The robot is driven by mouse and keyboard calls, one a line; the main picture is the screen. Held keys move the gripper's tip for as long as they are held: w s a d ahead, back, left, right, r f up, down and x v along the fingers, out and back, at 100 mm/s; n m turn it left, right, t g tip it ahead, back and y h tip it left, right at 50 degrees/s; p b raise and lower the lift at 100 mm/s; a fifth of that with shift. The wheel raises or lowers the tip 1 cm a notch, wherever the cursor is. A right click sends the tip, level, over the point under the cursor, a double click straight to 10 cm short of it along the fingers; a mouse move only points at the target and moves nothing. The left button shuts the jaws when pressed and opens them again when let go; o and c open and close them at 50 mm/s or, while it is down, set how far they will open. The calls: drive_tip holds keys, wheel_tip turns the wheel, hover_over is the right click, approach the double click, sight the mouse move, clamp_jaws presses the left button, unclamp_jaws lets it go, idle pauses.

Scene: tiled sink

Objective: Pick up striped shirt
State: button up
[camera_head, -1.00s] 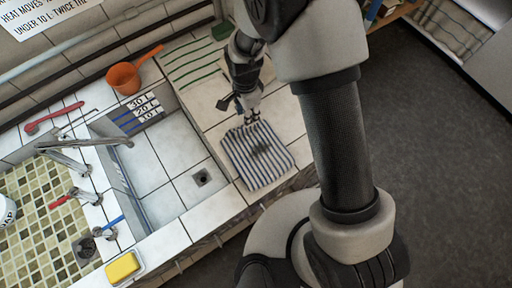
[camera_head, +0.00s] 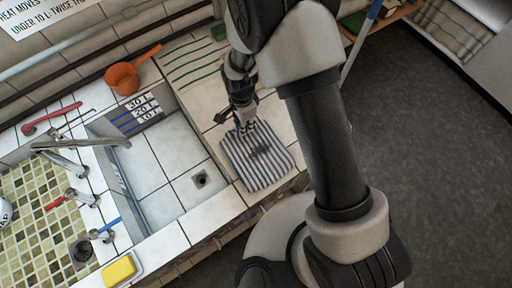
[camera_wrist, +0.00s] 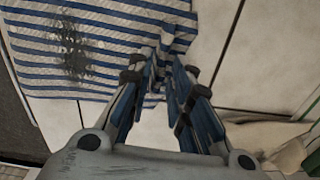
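The striped shirt (camera_head: 257,169) is a folded blue-and-white cloth with a dark stain in its middle. It lies flat on the tiled counter right of the basin. In the wrist view the shirt (camera_wrist: 110,45) fills the upper left, with its stain at left. My gripper (camera_head: 246,127) points down at the shirt's far edge. In the wrist view the fingers of my gripper (camera_wrist: 164,72) stand apart, with tile and some striped cloth visible between them. The fingertips overlap the shirt's edge in view. Whether they touch the cloth is unclear.
A tiled basin (camera_head: 160,205) with a drain lies left of the shirt. An orange dipper (camera_head: 124,78) stands behind it, and a green-striped cloth (camera_head: 190,62) lies at the back. Taps and a yellow sponge (camera_head: 119,270) are at left. Counter tile (camera_head: 283,122) right of the shirt is clear.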

clamp_jaws()
drive_tip(key=shift+r, duration=0.15)
idle(0.4)
